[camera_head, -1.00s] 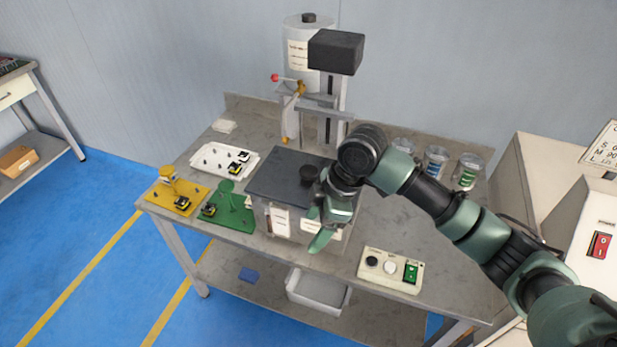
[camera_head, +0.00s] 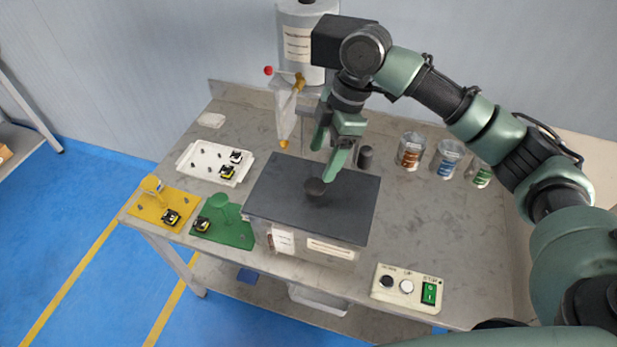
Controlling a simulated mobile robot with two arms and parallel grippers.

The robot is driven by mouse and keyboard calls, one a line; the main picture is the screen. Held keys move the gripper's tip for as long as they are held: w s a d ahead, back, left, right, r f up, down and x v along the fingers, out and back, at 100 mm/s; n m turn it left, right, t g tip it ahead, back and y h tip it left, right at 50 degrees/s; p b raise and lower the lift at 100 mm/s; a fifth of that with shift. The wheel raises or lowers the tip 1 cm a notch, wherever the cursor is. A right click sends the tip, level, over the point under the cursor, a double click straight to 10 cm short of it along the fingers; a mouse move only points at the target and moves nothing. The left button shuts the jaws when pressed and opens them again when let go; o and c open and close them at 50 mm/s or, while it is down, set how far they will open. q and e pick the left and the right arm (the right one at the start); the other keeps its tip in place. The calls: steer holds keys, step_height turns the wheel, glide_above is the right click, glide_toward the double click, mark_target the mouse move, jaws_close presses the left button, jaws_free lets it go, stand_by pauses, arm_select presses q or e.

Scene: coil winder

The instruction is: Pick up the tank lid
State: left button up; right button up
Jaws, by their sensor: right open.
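The tank lid (camera_head: 285,195) is a flat dark grey plate with a round black knob (camera_head: 314,187) near its middle. It lies on top of the clear-walled tank (camera_head: 300,240), which has white labels on its front. My right gripper (camera_head: 328,160) has green fingers pointing down, spread apart and empty. It hangs above the lid's far part, close to the knob; in the picture one fingertip lies just beyond the knob. I cannot tell the exact height gap. My left gripper is not in view.
A white tray (camera_head: 190,170) with small parts, a yellow fixture (camera_head: 150,206) and a green fixture (camera_head: 232,235) stand left of the tank. A button box (camera_head: 406,303) is at front right. Several cans (camera_head: 411,150) stand behind right. A dispensing column (camera_head: 296,45) rises at the back.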

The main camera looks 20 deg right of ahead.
mark_target(314, 185)
steer(key=f, duration=0.1)
steer(key=s+f+p, duration=0.1)
steer(key=a+f, duration=0.1)
steer(key=shift+s+a+f+p, duration=0.1)
steer(key=shift+s+f+p, duration=0.05)
steer(key=shift+s+p, duration=0.2)
steer(key=x, duration=0.2)
steer(key=shift+w+f, duration=0.2)
steer(key=shift+f, duration=0.15)
steer(key=shift+w+f+p, duration=0.1)
steer(key=shift+f+p, duration=0.2)
steer(key=shift+f, duration=0.05)
steer(key=shift+c, duration=0.2)
jaws_close()
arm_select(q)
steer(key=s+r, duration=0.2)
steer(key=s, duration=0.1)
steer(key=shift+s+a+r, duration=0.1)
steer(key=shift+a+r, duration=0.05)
